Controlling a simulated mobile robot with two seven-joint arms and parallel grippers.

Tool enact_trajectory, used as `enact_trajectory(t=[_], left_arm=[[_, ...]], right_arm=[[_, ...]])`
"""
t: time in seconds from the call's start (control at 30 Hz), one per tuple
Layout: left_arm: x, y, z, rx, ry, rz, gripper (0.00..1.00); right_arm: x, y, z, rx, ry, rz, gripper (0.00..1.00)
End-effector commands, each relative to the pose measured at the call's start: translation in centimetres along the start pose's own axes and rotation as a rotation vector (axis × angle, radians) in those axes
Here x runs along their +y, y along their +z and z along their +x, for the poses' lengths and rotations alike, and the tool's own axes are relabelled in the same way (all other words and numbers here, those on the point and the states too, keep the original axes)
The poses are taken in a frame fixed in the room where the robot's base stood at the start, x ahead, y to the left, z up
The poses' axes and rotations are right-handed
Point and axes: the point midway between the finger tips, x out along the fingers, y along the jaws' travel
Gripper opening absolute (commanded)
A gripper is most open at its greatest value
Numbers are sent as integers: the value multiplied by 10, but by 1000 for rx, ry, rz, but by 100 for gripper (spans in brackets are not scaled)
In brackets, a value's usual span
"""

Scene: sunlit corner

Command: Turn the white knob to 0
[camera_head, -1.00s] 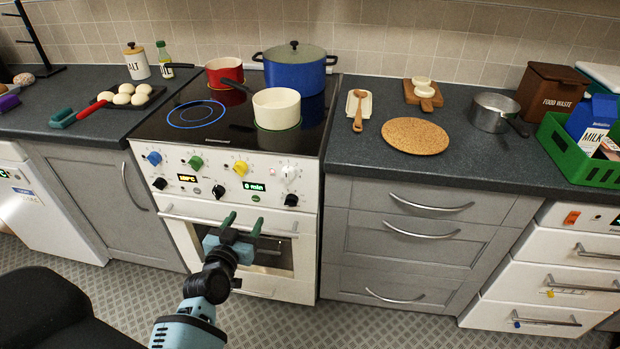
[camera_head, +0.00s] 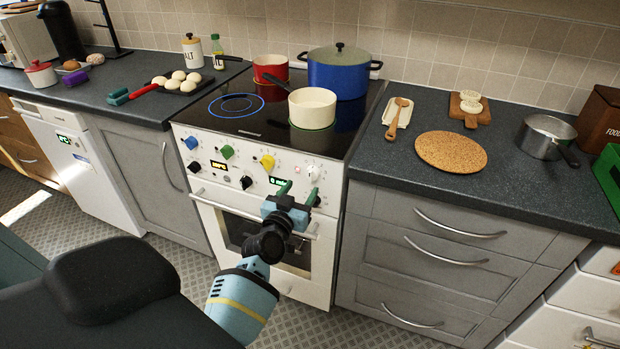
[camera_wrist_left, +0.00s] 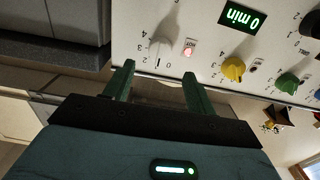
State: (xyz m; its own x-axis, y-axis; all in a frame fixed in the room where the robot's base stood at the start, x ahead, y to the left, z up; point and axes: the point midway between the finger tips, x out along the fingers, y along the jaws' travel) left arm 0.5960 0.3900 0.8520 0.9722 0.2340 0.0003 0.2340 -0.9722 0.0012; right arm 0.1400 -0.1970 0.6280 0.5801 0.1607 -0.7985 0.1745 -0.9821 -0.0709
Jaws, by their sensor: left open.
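The white knob (camera_head: 313,173) is at the right end of the stove's front control panel (camera_head: 240,165). In the left wrist view the white knob (camera_wrist_left: 160,47) appears upside down, with printed numbers around it and a small red light beside it. My left gripper (camera_head: 298,191) is in front of the panel, just below the white knob. It is open and empty, and its green fingers (camera_wrist_left: 158,82) point at the panel on either side of the knob's line, apart from it. I cannot read the knob's setting surely. My right gripper is not in view.
Yellow (camera_head: 267,161), green (camera_head: 227,152) and blue (camera_head: 192,142) knobs share the panel, with black knobs below. The oven handle (camera_head: 255,215) runs beneath. A cream pot (camera_head: 312,107), red pot (camera_head: 271,68) and blue pot (camera_head: 338,72) stand on the hob.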

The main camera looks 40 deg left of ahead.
Motion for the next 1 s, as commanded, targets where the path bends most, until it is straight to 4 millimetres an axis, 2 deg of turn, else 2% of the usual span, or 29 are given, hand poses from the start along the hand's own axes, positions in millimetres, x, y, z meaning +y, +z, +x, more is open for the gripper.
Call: enact_trajectory(t=[0.2,0.4,0.8,0.87,1.0], left_arm=[[-1,0,34,1,-1,1,56],[0,1,54,-1,0,1,56],[0,0,62,0,-1,1,56],[0,0,62,0,-1,1,51],[0,0,62,0,-1,1,32]], right_arm=[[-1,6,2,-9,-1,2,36],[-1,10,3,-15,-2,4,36],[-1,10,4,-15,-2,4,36],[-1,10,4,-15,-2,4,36],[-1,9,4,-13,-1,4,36]])
